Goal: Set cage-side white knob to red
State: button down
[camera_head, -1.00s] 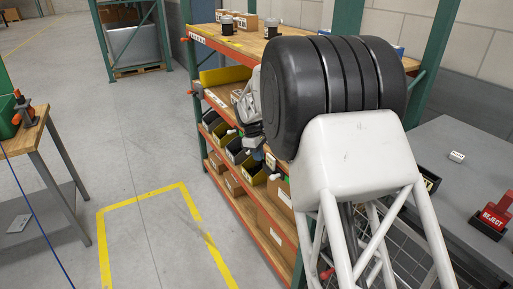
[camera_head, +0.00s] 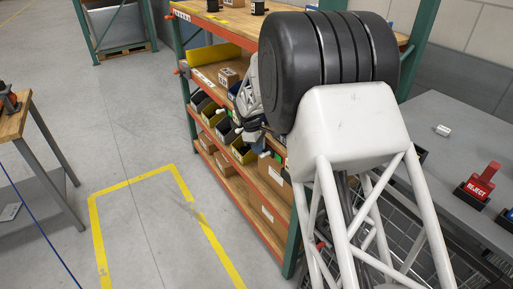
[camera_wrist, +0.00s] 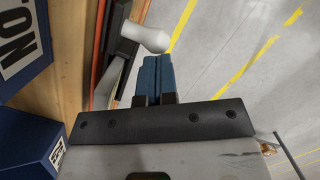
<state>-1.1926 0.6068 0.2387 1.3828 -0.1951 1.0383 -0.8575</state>
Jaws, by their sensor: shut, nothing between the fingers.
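A white rounded knob (camera_wrist: 146,37) shows at the top middle of the wrist view, on a dark arm or lever at its left. My gripper (camera_wrist: 154,70) is shut and empty. Its blue fingers point up the picture, with their tips just below and right of the knob; I cannot tell whether they touch it. In the head view my gripper (camera_head: 257,145) is small and partly hidden, in front of the shelf bins. A small white spot there may be the knob. No red setting mark for the knob can be made out.
In the wrist view, blue boxes (camera_wrist: 30,143) and a wooden shelf (camera_wrist: 75,85) lie left; open floor (camera_wrist: 245,70) lies right. In the head view, an orange-edged rack (camera_head: 219,62) holds bins and cartons. A grey table (camera_head: 440,150) with a red REJECT block (camera_head: 481,182) stands right.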

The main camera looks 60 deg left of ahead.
jog(key=shift+d, duration=0.1)
jog(key=shift+d, duration=2.4)
jog(key=shift+s+a, duration=0.1)
jog(key=w+d+r+v, duration=0.1)
jog(key=d+v, duration=0.1)
jog(key=v, duration=1)
send_over(264, 154)
jog(key=s+a, duration=0.2)
jog(key=s, duration=0.2)
jog(key=shift+s+f, duration=0.2)
jog(key=shift+f, duration=0.1)
